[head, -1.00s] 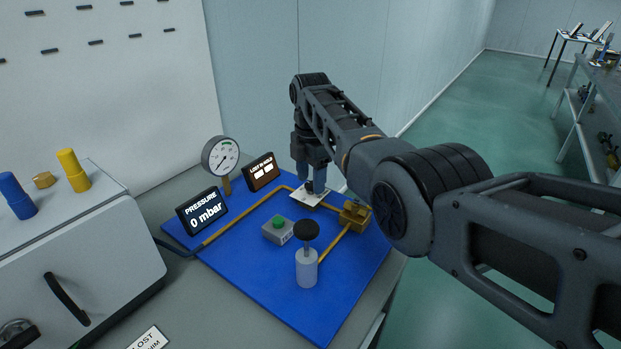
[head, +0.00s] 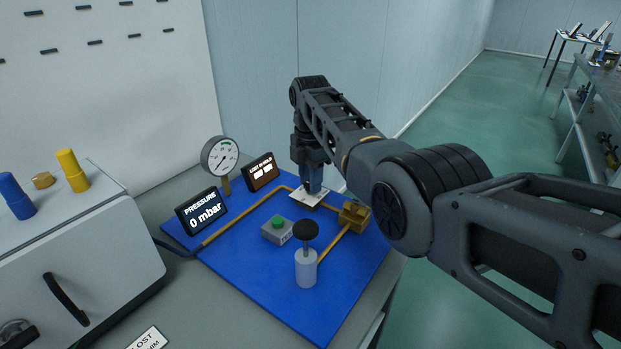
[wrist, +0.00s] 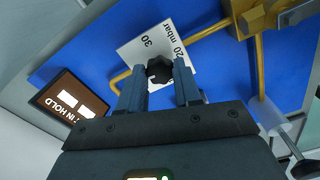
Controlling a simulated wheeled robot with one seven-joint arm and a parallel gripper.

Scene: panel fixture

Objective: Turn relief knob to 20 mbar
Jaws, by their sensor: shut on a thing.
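The relief knob (wrist: 159,69) is a small black lobed knob on a white dial plate (wrist: 150,44) marked 30 and 20 mbar in the wrist view. My gripper (wrist: 159,75) is shut on the knob, one blue-grey finger on each side. In the head view my gripper (head: 312,188) points down onto the white plate (head: 304,202), and its fingers hide the knob. The pressure display (head: 203,212) reads 0 mbar. I cannot make out which mark the knob points to.
A brass block (head: 354,215) stands close to the right of my gripper.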

